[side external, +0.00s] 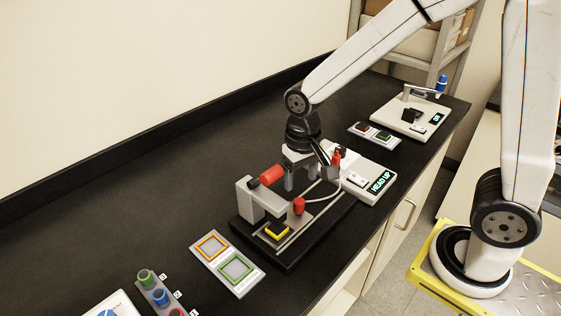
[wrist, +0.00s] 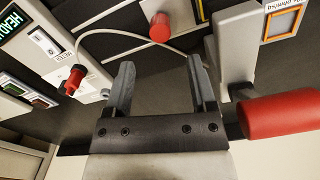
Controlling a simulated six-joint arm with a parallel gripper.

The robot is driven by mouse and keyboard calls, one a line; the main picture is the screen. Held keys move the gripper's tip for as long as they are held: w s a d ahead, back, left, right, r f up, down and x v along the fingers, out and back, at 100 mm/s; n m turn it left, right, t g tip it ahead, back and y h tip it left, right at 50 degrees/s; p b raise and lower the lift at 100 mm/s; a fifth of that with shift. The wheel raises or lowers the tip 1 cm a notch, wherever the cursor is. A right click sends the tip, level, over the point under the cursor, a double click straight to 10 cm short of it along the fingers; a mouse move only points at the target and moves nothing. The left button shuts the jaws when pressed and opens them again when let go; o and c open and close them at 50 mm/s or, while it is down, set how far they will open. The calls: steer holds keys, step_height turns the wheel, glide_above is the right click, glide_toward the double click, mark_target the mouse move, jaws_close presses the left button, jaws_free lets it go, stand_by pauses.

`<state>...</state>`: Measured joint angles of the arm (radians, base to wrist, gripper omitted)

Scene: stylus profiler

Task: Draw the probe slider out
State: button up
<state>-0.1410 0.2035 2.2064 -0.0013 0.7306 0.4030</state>
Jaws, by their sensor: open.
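The stylus profiler stands on a black base (side external: 252,234), with a grey upright head (side external: 247,203), a red cylindrical handle (side external: 271,175) and a red knob (side external: 299,206) above the stage. A yellow-edged square piece (side external: 277,230) sits on the stage under the head. I cannot tell which part is the probe slider. My gripper (side external: 300,183) is over the rear of the profiler, pointing down, open and empty. In the wrist view the fingers (wrist: 162,82) are apart with nothing between them. The red knob (wrist: 160,28) is beyond the fingertips; the red handle (wrist: 285,115) is to their right.
A control box (side external: 363,172) reading HEAD UP has a red plug (wrist: 73,78) and a pale cable (wrist: 125,32) running towards the profiler. A tray with orange and green squares (side external: 228,263) lies in front. Bare black bench (side external: 130,200) lies left.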

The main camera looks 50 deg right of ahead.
mark_target(299, 201)
steer(key=shift+f, duration=3.9)
jaws_close()
